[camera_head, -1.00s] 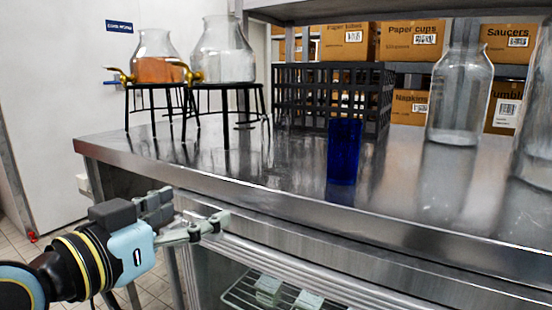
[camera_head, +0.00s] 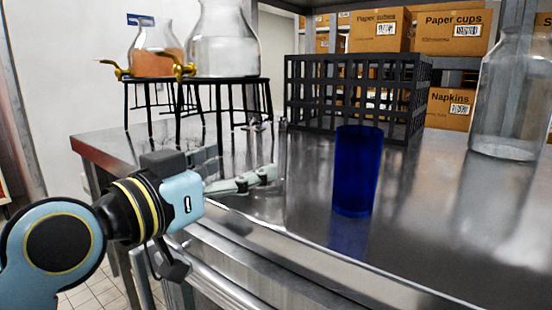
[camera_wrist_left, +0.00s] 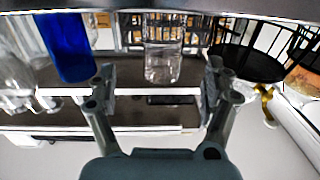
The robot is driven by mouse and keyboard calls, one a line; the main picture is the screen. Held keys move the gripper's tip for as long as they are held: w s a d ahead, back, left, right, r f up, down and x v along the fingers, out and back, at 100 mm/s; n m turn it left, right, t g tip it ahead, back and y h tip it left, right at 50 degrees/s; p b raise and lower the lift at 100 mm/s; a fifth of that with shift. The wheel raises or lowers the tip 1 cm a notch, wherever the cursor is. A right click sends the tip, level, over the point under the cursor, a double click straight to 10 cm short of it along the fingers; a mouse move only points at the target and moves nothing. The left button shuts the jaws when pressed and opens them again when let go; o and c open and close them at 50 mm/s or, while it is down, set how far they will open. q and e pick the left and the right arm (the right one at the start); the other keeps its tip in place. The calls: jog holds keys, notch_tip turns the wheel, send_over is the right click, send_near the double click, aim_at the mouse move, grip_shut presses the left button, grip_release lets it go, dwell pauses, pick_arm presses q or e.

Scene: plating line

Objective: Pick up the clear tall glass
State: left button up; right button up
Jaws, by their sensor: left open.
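The clear tall glass (camera_wrist_left: 162,62) shows in the left wrist view, beyond and between the two fingers and apart from them. In the head view I cannot make it out clearly against the shiny steel. My left gripper (camera_head: 243,166) is open and empty at the left front part of the steel table; its spread fingers also show in the left wrist view (camera_wrist_left: 160,82). A blue tumbler (camera_head: 357,170) stands upright on the table to the right of the gripper. It also shows in the left wrist view (camera_wrist_left: 66,45). My right gripper is not in view.
Two drink dispensers with brass taps, one orange (camera_head: 156,62) and one clear (camera_head: 222,55), stand on black stands at the back left. A black crate (camera_head: 302,100) stands behind the tumbler. A large clear jar (camera_head: 505,110) is at right. Cardboard boxes (camera_head: 452,32) fill the shelves behind.

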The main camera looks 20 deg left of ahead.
aim_at(258, 162)
pick_arm(q)
jog(key=x, duration=0.3)
jog(key=w, duration=0.3)
jog(key=w+f+b, duration=0.1)
jog(key=shift+w+d+f, duration=0.1)
jog(key=shift+w+d, duration=0.15)
jog(key=shift+d, duration=0.1)
jog(key=shift+w+d, duration=0.1)
jog(key=shift+w, duration=0.15)
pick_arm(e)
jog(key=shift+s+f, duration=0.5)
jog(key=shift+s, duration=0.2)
pick_arm(q)
jog(key=shift+c, duration=0.4)
jog(key=shift+c, duration=1.2)
jog(key=c, duration=1.1)
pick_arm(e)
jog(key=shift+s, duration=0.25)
